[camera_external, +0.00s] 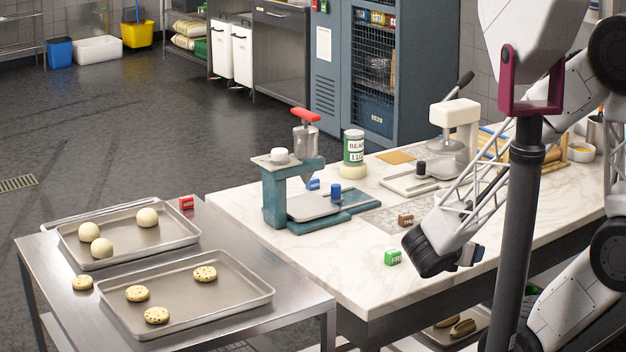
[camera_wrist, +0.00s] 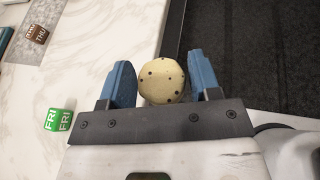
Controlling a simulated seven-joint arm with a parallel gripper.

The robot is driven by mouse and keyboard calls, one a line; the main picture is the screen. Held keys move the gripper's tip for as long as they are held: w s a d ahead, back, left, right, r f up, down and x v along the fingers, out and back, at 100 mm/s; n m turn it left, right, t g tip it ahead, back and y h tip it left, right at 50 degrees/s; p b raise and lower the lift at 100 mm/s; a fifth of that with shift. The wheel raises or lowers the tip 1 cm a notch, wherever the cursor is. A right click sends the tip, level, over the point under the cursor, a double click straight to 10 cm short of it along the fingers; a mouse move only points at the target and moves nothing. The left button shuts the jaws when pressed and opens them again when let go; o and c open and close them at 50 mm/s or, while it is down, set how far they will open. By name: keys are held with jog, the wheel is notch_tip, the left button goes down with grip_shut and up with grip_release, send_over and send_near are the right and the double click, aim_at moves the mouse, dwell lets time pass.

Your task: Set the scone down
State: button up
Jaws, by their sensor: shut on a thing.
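My gripper (camera_wrist: 160,72) is shut on a round pale scone with dark specks (camera_wrist: 162,82), held between its two blue fingers in the wrist view. In that view the scone appears over the front edge of the marble counter (camera_wrist: 120,40), with dark floor beyond. In the external view my gripper (camera_external: 468,255) is at the counter's front right, and the scone in it is hidden. Similar speckled scones (camera_external: 205,273) lie on the front tray (camera_external: 185,312), and one speckled scone (camera_external: 82,283) lies on the steel table left of it.
A back tray (camera_external: 185,245) holds several plain dough balls. A green FRI block (camera_external: 393,258) and a brown THU block (camera_external: 405,220) lie near my gripper. A teal press (camera_external: 285,190), a can (camera_external: 353,148) and a white-headed press (camera_external: 455,125) stand on the counter. Its front left is clear.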

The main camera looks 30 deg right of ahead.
jog(key=w+d, duration=0.1)
jog(key=w, duration=0.4)
jog(key=w+d+f, duration=0.1)
jog(key=w+d, duration=0.1)
jog(key=w, duration=0.3)
jog(key=w+d, duration=0.2)
jog(key=w, duration=0.3)
jog(key=shift+w+f, duration=0.15)
jog(key=shift+f, duration=0.1)
jog(key=shift+f, duration=0.15)
jog(key=shift+f, duration=1.65)
jog(key=shift+f, duration=0.1)
jog(key=o, duration=0.9)
jog(key=shift+a, duration=0.15)
jog(key=shift+v, duration=5.95)
